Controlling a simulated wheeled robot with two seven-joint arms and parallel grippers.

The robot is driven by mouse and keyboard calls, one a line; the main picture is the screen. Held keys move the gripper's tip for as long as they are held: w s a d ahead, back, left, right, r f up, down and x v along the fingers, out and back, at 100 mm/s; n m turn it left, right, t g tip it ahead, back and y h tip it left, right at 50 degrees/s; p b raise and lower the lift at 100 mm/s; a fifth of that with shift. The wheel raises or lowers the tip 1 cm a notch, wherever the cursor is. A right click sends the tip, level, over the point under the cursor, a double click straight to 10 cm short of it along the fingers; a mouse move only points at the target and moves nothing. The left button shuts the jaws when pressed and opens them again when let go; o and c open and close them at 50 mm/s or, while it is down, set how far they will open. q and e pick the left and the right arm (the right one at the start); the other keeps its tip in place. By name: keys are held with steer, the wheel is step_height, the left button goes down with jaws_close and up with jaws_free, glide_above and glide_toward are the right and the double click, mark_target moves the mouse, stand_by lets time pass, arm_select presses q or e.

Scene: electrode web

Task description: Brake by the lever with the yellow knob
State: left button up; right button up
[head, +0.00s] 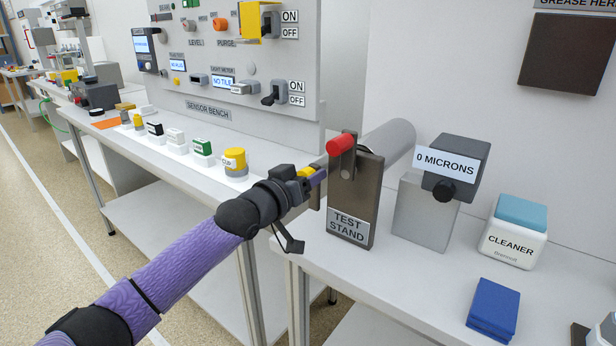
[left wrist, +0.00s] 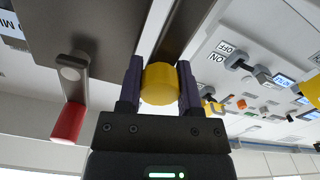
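The yellow knob (left wrist: 160,84) sits between the two fingers of my left gripper (left wrist: 160,88) in the left wrist view, with both fingers against its sides. Its dark lever (left wrist: 186,28) runs away behind it. In the head view, my left gripper (head: 304,178) is at the left side of the dark test stand (head: 352,200), and a small part of the yellow knob (head: 307,171) shows there. The lever is mostly hidden by the gripper and stand in that view. My right gripper is not in view.
A red knob (head: 341,144) on a crank sticks out from the stand, close to my left gripper. A grey roller (head: 388,143) lies behind. A gauge reading 0 MICRONS (head: 447,162), a cleaner tub (head: 513,240) and blue pads (head: 493,308) stand to the right. The sensor bench (head: 215,85) is at left.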

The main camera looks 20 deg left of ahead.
arm_select(q)
jaws_close()
stand_by(0.9)
